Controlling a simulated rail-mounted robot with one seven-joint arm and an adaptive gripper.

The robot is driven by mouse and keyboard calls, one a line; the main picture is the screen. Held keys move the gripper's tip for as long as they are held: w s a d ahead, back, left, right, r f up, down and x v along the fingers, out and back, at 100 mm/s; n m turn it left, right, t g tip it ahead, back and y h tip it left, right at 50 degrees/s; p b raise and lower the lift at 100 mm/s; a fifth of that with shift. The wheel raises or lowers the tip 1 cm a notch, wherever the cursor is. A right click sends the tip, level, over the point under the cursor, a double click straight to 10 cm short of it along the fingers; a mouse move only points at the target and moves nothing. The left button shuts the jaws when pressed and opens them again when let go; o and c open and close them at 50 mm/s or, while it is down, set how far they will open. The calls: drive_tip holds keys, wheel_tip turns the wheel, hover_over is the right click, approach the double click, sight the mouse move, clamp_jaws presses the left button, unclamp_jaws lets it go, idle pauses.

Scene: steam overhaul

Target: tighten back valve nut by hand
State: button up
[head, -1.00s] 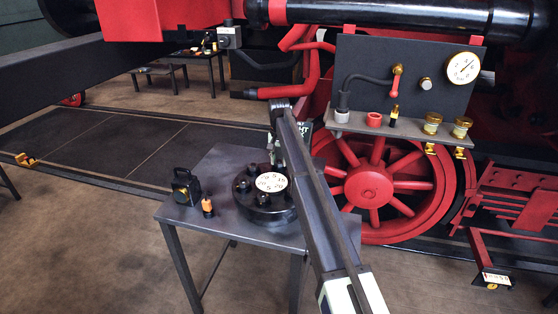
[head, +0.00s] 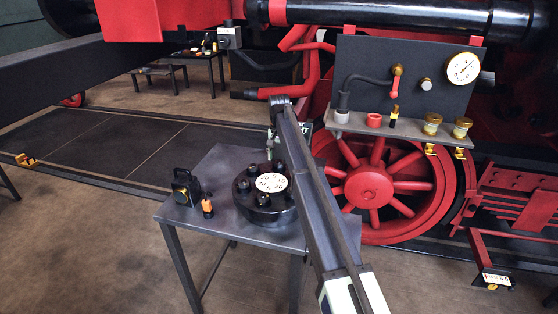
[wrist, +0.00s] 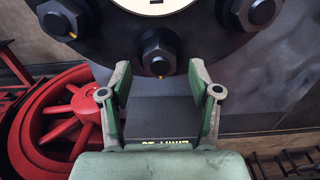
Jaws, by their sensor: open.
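A round black valve cover (head: 265,208) with a white numbered dial (head: 271,183) lies on a small metal table. Several dark nuts stand around its rim, one at the left (head: 243,187) and one at the front (head: 262,199). In the wrist view, one hex nut (wrist: 160,53) with an orange mark is centred just beyond my gripper (wrist: 160,75). My gripper is open, with one finger on each side below this nut, and holds nothing. Other nuts sit to the left (wrist: 58,20) and right (wrist: 256,13). In the head view my arm hides part of the cover and gripper.
A black lamp (head: 186,187) and an orange-topped bottle (head: 207,207) stand at the table's left (head: 180,214). Behind are a red spoked wheel (head: 369,186) and a shelf (head: 390,127) with small parts under a gauge (head: 462,69). Open floor lies left.

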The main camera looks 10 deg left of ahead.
sight(279, 161)
wheel_tip(279, 161, up, 10)
drive_tip(key=shift+r, duration=0.15)
idle(0.4)
